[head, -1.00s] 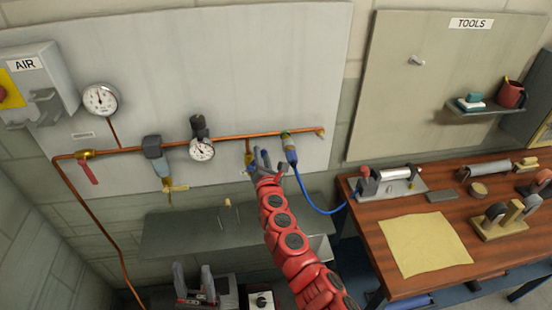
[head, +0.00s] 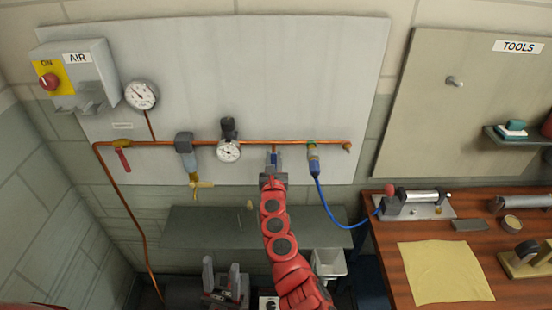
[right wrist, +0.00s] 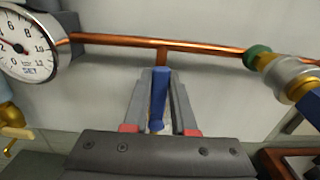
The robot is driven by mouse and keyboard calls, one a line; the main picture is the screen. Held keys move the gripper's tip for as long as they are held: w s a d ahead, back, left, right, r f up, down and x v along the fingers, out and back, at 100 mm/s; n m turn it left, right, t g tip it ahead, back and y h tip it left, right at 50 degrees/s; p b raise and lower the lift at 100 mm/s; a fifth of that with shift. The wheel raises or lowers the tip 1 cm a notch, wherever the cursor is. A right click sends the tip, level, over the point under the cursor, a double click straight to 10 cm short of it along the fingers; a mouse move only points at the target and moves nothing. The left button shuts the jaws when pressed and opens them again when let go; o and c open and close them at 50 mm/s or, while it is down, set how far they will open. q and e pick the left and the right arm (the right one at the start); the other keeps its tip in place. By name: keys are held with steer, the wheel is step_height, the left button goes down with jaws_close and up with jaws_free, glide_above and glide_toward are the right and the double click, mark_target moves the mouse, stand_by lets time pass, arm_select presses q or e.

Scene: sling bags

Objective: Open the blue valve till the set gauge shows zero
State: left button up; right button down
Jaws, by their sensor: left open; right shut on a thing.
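The blue valve (right wrist: 158,95) hangs on a short copper branch below the pipe, its handle pointing down. My right gripper (right wrist: 157,115) is shut on this handle, with a finger on each side. In the head view the right gripper (head: 273,178) partly hides the valve (head: 274,158). The set gauge (right wrist: 28,40), a white dial marked SET, is cut off at the left of the right wrist view. Its needle points up and left; the exact reading is unclear. It also shows in the head view (head: 229,151). My left gripper (head: 222,281) is open and empty, low in the head view.
A second gauge (head: 141,96), a red lever (head: 122,160) and a regulator with a yellow drain (head: 201,184) are on the left. A connector (head: 313,160) with a blue hose (head: 340,219) is right of the valve. A grey shelf (head: 200,228) lies below.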

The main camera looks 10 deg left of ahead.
mark_target(273, 160)
stand_by(0.4)
steer(key=c, duration=1.1)
jaws_free()
steer(key=o, duration=0.4)
steer(key=shift+w+a+f, duration=0.1)
steer(key=shift+w+f, duration=0.05)
steer(key=shift+s, duration=0.2)
steer(key=shift+s+p, duration=0.4)
steer(key=shift+p, duration=0.15)
steer(key=s+p, duration=0.1)
steer(key=s, duration=0.1)
steer(key=s+d+p, duration=0.1)
steer(key=s, duration=0.2)
steer(key=shift+s+d, duration=0.1)
steer(key=shift+d, duration=0.05)
steer(key=s, duration=0.3)
steer(key=s+d+b, duration=0.1)
steer(key=s, duration=0.3)
steer(key=s+d, duration=0.1)
steer(key=s, duration=0.2)
steer(key=shift+s+d+b, duration=0.1)
steer(key=shift+s+b, duration=0.25)
steer(key=shift+s, duration=0.05)
